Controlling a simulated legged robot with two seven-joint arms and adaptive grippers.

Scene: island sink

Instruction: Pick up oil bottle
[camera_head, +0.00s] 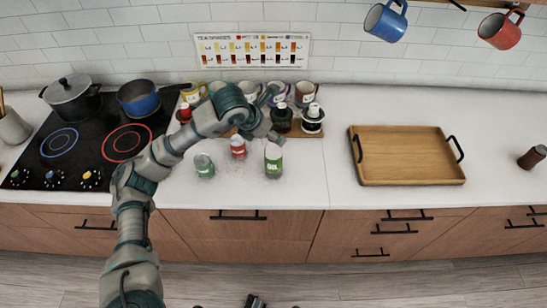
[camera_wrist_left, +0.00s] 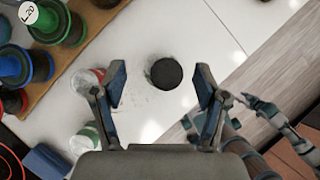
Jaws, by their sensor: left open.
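In the head view the left gripper (camera_head: 270,127) is behind and above the bottle. A red-labelled jar (camera_head: 238,147) and a green jar (camera_head: 204,165) stand to its left.
A wooden rack (camera_head: 318,134) with dark-capped bottles and cups stands behind. A wooden tray (camera_head: 408,156) lies to the right, with clear counter between. The stove (camera_head: 88,140) with pots is at left. The counter's front edge is close to the bottle.

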